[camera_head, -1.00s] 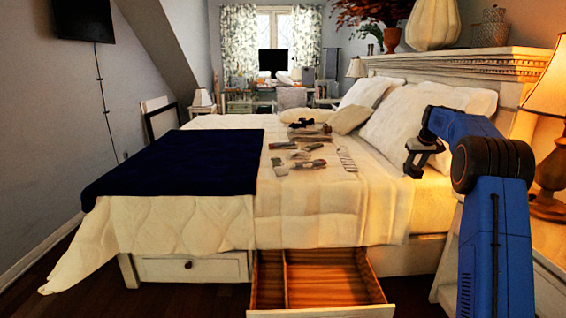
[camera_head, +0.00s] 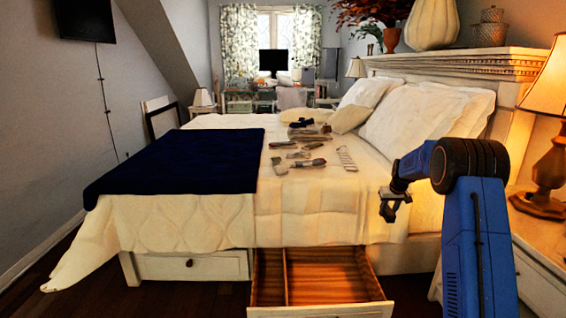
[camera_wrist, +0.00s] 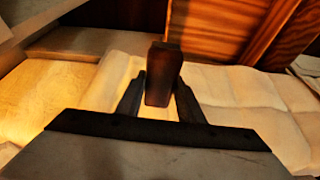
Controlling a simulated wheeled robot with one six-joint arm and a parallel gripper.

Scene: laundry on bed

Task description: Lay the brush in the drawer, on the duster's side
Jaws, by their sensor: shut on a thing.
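My gripper (camera_head: 394,203) is over the right front edge of the bed, to the right of the open drawer (camera_head: 320,309) and higher than it. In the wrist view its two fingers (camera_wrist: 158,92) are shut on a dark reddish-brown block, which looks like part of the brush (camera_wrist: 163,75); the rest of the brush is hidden. The drawer is pulled out from under the bed and has a divider (camera_head: 286,277) making a narrow left and a wide right compartment. I see nothing in either, but the front panel hides part. I cannot pick out the duster.
Several small items (camera_head: 308,163) lie on the cream bed cover (camera_head: 300,220). A navy blanket (camera_head: 180,165) covers the bed's left part. A nightstand with a lamp (camera_head: 540,190) stands at the right. A closed drawer (camera_head: 190,264) is left of the open one.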

